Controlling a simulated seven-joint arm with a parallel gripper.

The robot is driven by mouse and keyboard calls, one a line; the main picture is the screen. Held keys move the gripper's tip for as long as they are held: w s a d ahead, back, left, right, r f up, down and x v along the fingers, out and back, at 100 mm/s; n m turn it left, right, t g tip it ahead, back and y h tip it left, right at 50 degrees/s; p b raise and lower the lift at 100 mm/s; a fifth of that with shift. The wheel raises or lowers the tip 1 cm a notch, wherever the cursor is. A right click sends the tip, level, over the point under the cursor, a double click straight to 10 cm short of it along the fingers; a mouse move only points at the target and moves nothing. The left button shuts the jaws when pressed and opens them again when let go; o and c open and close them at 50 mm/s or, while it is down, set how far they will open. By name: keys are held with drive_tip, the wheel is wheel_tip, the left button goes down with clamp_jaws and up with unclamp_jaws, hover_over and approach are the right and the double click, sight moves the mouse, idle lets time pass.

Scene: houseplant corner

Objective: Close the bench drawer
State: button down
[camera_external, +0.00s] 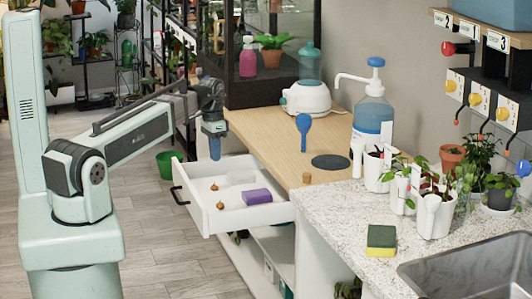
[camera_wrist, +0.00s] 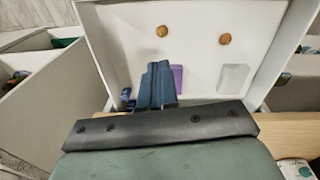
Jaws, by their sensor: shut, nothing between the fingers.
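The white bench drawer (camera_external: 222,222) is pulled out of the wooden-topped bench. Its black handle (camera_external: 178,196) is on the front panel, facing left in the external view. Inside lie a purple block (camera_external: 257,196), a pale translucent block (camera_external: 240,177) and two small brown bulbs (camera_external: 220,205). In the wrist view, the drawer (camera_wrist: 195,52) spreads beyond my fingers, with the purple block (camera_wrist: 177,78) beside them. My gripper (camera_external: 215,156) points down near the drawer's far side wall. Its blue fingers (camera_wrist: 158,68) are together and empty. I cannot tell whether they touch the drawer.
The bench top (camera_external: 275,130) holds a white-based device (camera_external: 306,98), a blue paddle-shaped item (camera_external: 304,128) and a pump bottle (camera_external: 372,110). A glass cabinet (camera_external: 270,60) stands behind the drawer. A green pot (camera_external: 169,164) is on the floor.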

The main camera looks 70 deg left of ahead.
drive_tip(key=s+a+n+t+y, duration=0.1)
drive_tip(key=s+a+n+t, duration=0.85)
drive_tip(key=s+n, duration=0.55)
drive_tip(key=s+a+n+t, duration=0.8)
drive_tip(key=s+a+n, duration=0.35)
drive_tip(key=n, duration=0.85)
approach(176, 170)
drive_tip(key=w, duration=0.7)
drive_tip(key=shift+a+f, duration=0.2)
drive_tip(key=shift+a, duration=0.15)
drive_tip(key=w, duration=2.7)
drive_tip(key=shift+w, duration=0.75)
